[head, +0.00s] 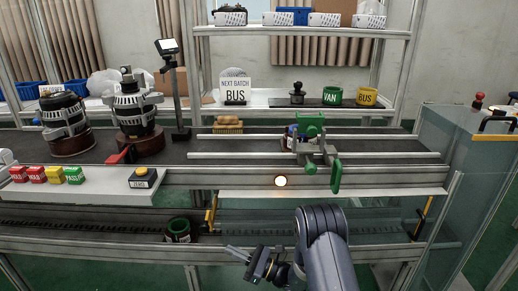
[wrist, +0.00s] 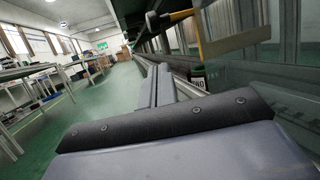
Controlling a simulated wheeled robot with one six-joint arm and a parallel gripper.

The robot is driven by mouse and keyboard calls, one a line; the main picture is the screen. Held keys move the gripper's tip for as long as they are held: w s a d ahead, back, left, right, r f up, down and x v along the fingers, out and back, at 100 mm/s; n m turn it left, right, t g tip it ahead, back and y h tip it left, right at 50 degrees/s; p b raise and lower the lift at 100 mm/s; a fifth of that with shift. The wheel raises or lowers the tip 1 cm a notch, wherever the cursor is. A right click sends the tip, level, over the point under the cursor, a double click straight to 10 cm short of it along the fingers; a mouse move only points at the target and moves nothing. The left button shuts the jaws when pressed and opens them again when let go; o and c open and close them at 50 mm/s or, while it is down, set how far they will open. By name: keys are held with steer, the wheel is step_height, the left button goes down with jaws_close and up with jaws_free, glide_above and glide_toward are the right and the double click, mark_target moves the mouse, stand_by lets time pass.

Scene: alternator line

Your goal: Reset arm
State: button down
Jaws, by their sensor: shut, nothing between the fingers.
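My arm (head: 325,245) rises at the lower middle of the head view and bends down to the left. My gripper (head: 238,256) is at the lower middle, in front of the lower conveyor, with its fingers pointing left. It is shut and empty, apart from any object.
The lower conveyor (head: 100,221) holds a dark cup (head: 178,230). A green clamp fixture (head: 309,130) stands on the upper line. Green floor (wrist: 115,85) lies open leftward.

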mark_target(204, 232)
steer(key=w+a+r+p, duration=0.1)
steer(key=a+r+p, duration=0.2)
steer(key=a+r, duration=0.1)
steer(key=shift+x, duration=0.75)
steer(key=shift+w+r, duration=0.1)
steer(key=shift+w, duration=0.05)
steer(key=shift+d, duration=0.1)
